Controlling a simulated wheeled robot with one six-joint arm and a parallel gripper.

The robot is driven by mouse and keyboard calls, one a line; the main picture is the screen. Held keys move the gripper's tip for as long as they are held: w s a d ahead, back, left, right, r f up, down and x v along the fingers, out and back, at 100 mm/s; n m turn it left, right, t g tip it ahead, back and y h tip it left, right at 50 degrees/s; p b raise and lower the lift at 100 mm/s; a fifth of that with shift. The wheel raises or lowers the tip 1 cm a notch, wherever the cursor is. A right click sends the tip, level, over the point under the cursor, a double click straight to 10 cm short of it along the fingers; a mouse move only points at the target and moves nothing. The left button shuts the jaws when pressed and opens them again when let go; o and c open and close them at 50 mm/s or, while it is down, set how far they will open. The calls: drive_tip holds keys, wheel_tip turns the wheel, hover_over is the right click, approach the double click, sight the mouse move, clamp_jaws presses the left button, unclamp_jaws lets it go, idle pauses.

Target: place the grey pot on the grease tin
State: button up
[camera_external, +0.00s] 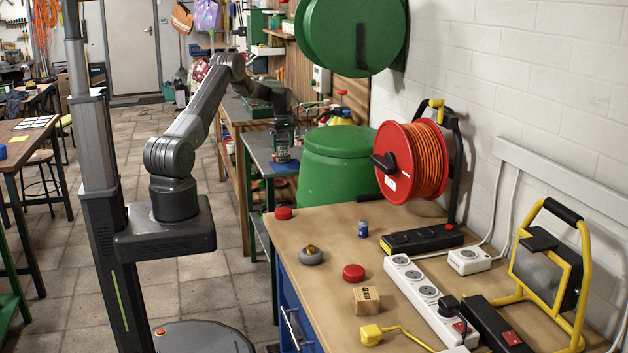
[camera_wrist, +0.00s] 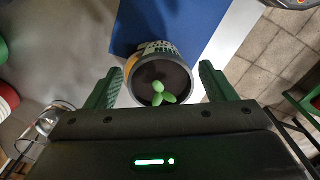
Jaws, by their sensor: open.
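In the wrist view a round grey-rimmed pot (camera_wrist: 178,53) with dark soil and a small green sprout stands between and just ahead of my gripper's fingers (camera_wrist: 162,88). Its side carries coloured lettering. The fingers are apart, with a gap beside the pot. In the external view my gripper (camera_external: 283,155) points down over the far grey bench; I cannot make out the pot there. I cannot tell which thing is the grease tin.

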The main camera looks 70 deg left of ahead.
sight(283, 142)
wheel_tip(283, 142, up, 11)
drive_tip(key=b, duration=0.1)
drive_tip(key=shift+b, duration=0.4)
